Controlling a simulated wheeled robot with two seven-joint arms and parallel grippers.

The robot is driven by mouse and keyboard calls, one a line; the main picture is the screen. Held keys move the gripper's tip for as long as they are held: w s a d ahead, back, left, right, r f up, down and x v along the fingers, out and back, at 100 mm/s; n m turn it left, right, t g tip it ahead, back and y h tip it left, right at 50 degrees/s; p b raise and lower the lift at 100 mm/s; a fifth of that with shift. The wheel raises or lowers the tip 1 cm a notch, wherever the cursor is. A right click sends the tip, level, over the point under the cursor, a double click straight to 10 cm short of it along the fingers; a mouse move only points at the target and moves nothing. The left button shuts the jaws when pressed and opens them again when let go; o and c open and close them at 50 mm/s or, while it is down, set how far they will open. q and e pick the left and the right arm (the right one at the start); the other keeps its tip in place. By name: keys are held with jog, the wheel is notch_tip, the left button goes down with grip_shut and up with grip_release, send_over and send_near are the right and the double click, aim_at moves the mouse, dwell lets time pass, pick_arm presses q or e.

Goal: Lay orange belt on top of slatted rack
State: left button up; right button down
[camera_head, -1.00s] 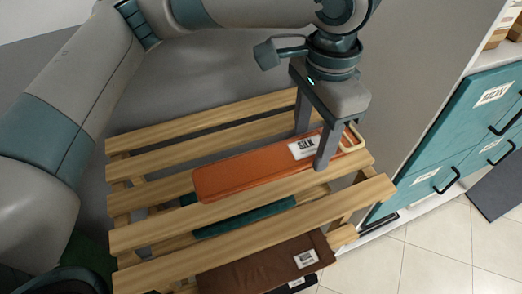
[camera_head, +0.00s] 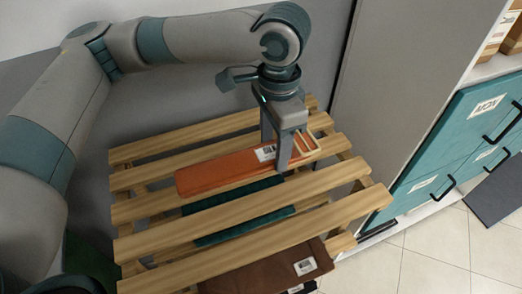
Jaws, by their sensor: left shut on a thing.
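The orange belt (camera_head: 215,171) is a folded orange bundle with a white label and a pale buckle at its right end. My left gripper (camera_head: 275,158) points down and is shut on it near the label. The belt is over the top slats of the wooden slatted rack (camera_head: 330,192), toward its middle and back. I cannot tell whether its underside touches the slats. My right gripper is not in view.
A green folded item (camera_head: 240,212) and a brown labelled item (camera_head: 268,270) lie below the top slats. Teal drawers (camera_head: 440,150) stand at the right. The front top slats are bare. A grey wall is behind the rack.

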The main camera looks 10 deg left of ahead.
aim_at(262, 144)
pick_arm(q)
jog(key=w+a+f, duration=0.1)
jog(key=a+f, duration=0.1)
jog(key=a, duration=0.1)
jog(key=shift+w+p, duration=0.3)
jog(key=shift+w, duration=0.1)
jog(key=shift+d, duration=0.1)
jog(key=shift+f+p, duration=0.55)
jog(key=shift+f, duration=1.5)
jog(key=o, duration=1.1)
jog(key=shift+f, duration=0.1)
